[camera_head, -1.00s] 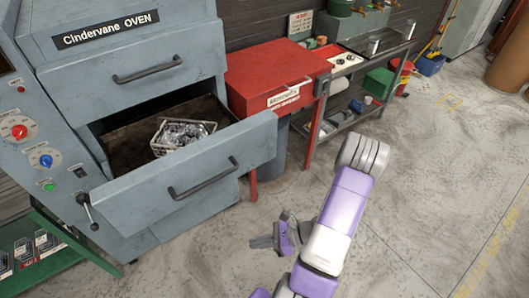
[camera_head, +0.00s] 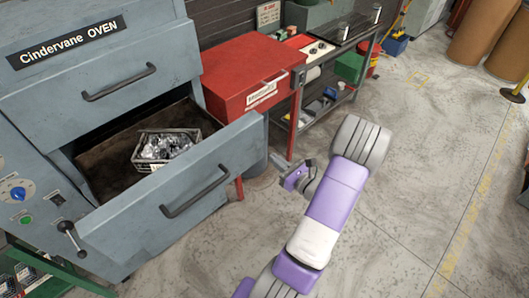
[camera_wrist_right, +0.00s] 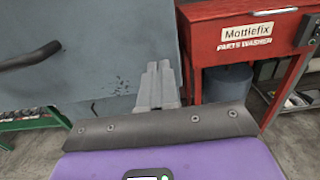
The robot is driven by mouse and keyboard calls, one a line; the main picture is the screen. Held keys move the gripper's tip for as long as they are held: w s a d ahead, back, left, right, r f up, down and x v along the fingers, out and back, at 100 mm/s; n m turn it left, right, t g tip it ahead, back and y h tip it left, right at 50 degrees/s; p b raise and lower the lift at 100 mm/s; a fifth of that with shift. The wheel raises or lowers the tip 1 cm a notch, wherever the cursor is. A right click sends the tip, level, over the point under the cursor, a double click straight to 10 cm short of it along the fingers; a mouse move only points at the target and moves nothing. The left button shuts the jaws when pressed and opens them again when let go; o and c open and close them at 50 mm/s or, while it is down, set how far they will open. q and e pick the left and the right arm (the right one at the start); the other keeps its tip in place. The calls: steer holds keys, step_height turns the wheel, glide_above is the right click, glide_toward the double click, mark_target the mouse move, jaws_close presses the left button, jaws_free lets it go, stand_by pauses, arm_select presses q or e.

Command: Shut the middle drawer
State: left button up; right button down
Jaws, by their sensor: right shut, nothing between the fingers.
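The middle drawer (camera_head: 225,167) of the grey Cindervane oven stands pulled out, with a dark bar handle (camera_head: 195,192) on its front. A wire basket (camera_head: 141,163) of shiny metal pieces is inside it. My right gripper (camera_head: 280,161) is shut and empty, just right of the drawer front's right end in the head view. In the right wrist view the closed fingers (camera_wrist_right: 158,85) point at the grey drawer front (camera_wrist_right: 110,55) near its right edge. I cannot tell whether they touch it. My left gripper is not in view.
A closed grey panel with a handle (camera_head: 118,82) is above the open drawer. A red parts washer (camera_head: 240,75) stands close to the right of the oven. A workbench is behind it. The concrete floor (camera_head: 430,160) to the right is clear.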

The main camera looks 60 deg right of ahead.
mark_target(258, 146)
steer(key=x, duration=0.5)
steer(key=shift+w+b, duration=0.2)
steer(key=shift+b, duration=0.1)
steer(key=shift+w, duration=0.1)
steer(key=shift+w+d, duration=0.1)
